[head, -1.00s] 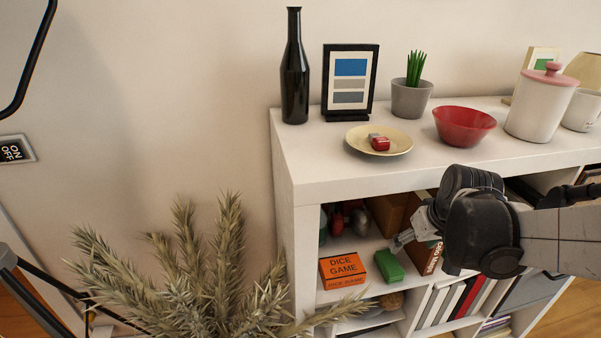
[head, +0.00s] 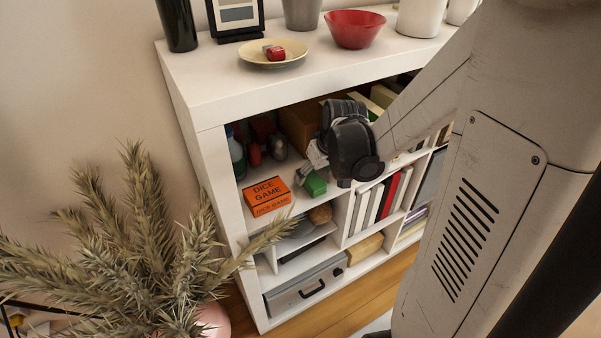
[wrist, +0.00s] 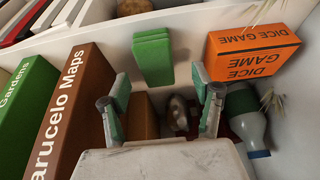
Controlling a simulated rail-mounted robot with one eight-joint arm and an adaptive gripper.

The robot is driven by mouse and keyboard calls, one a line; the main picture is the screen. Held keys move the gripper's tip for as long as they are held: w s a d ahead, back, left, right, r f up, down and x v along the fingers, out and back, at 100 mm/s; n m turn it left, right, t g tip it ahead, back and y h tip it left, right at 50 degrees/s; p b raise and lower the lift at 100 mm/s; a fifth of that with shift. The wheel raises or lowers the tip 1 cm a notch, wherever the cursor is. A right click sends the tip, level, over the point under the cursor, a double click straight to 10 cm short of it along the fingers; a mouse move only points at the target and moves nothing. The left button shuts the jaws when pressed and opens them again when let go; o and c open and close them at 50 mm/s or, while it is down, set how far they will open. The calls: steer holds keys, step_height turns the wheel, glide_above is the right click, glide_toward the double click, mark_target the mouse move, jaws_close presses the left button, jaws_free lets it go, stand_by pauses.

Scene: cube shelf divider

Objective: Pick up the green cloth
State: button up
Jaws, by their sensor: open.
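The green cloth (head: 314,184) is a small folded green block on the upper shelf level, to the right of the orange dice game box in the head view. In the wrist view the cloth (wrist: 153,57) lies just beyond my fingertips, near the shelf's front edge. My gripper (wrist: 161,88) is open and empty, its two green-padded fingers spread to either side of the cloth's line, apart from it. In the head view my gripper (head: 312,158) reaches into the shelf from above right and partly hides the cloth.
The orange dice game box (wrist: 253,55) stands close beside the cloth. A brown book (wrist: 75,115) and a green book (wrist: 27,108) stand on the other side. A bottle (wrist: 246,118) and a metallic object (wrist: 178,115) are nearby. The white shelf top (head: 215,85) lies above.

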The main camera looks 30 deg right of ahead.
mark_target(313, 178)
steer(key=shift+d+b+x, duration=0.15)
steer(key=shift+b+x, duration=0.25)
steer(key=shift+x, duration=0.9)
steer(key=shift+d+b+x, duration=0.15)
steer(key=shift+b+x, duration=0.25)
steer(key=shift+x, duration=0.9)
steer(key=shift+w+r, duration=0.1)
steer(key=c, duration=1)
